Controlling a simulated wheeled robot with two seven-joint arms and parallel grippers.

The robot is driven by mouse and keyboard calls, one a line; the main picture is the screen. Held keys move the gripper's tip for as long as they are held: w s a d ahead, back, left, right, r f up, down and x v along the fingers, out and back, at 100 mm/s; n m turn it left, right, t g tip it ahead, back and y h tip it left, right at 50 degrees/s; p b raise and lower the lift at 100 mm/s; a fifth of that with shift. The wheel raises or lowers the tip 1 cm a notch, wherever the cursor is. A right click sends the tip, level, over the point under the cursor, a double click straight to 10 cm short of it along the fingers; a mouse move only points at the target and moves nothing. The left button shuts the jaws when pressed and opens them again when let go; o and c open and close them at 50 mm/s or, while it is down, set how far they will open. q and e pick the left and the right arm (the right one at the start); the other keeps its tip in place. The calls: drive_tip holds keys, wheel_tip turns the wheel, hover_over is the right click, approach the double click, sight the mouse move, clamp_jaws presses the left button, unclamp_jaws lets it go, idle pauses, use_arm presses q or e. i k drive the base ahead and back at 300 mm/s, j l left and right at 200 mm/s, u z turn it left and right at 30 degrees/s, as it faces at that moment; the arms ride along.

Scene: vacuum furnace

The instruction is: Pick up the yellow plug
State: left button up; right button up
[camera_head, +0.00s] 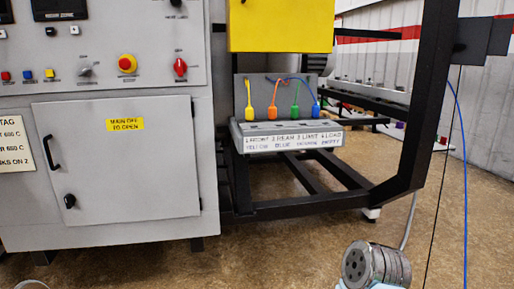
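The yellow plug (249,113) hangs upright on a yellow cable at the left end of a row of coloured plugs. It is in front of a grey back panel (241,87), just above a grey socket box (333,136). An orange plug (272,113), a green plug (294,112) and a blue plug (316,109) hang to its right. The box front has a white label (294,141) with two lines of small text, hard to read in full. No fingers of my left or right gripper show, and nothing touches the yellow plug.
A grey control cabinet (123,165) stands left of the plugs. A yellow box (281,25) is above them. A black frame (405,150) surrounds the right side. A grey ribbed cylinder (375,265) shows at the bottom right. The floor in front is mostly clear.

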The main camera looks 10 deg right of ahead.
sight(249, 116)
drive_tip(key=i+j, duration=0.75)
drive_tip(key=i+l+z, duration=0.05)
drive_tip(key=i, duration=0.05)
